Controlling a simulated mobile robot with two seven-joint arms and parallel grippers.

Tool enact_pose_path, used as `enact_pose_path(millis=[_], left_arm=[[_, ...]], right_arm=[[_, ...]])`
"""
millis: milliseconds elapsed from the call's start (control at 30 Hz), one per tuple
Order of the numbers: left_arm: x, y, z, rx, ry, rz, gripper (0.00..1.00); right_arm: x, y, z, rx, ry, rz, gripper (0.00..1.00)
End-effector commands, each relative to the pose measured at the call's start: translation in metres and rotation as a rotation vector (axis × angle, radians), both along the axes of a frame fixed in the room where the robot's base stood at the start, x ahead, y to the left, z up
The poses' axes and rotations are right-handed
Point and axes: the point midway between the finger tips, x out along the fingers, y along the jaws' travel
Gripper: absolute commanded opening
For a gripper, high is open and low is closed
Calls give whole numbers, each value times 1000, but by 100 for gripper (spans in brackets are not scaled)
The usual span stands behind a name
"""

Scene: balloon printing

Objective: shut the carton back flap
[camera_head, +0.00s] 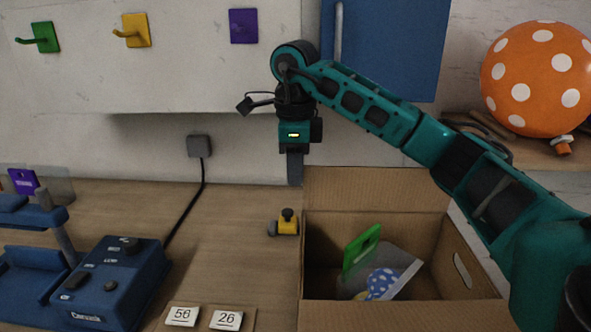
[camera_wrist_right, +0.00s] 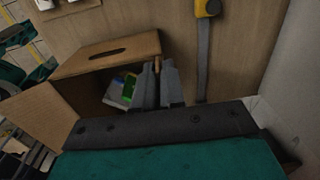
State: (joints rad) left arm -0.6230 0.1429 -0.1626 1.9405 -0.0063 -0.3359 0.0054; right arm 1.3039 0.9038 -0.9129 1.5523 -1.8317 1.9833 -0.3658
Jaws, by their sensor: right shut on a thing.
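The open carton (camera_head: 400,312) stands on the table, with its cardboard back flap (camera_head: 375,190) upright along its rear side. My right gripper (camera_head: 295,180) points down at the flap's left end. In the right wrist view the grey fingertips (camera_wrist_right: 158,85) lie on either side of a thin brown edge, which looks like the back flap seen edge-on. The carton also shows there, with a slot in one wall (camera_wrist_right: 140,45). My left gripper is out of view.
Inside the carton are a green item (camera_head: 362,247), a blue dotted balloon (camera_head: 382,283) and a greyish sheet. A yellow item (camera_head: 287,222) stands left of it. Number cards (camera_head: 182,316) and a blue machine (camera_head: 110,280) are further left. The wall rises close behind.

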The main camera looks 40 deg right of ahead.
Motion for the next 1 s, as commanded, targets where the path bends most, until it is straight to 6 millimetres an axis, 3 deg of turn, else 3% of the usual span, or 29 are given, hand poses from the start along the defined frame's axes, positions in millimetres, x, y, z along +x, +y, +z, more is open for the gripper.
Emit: enact_pose_path(millis=[533, 767, 1000], left_arm=[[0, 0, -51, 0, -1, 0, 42], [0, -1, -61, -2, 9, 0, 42], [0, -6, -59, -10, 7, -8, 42]], right_arm=[[-28, 23, -14, -244, -299, 2, 0], [-34, 27, -16, -297, -367, 0, 0], [-35, 29, -15, -317, -388, -1, 0]])
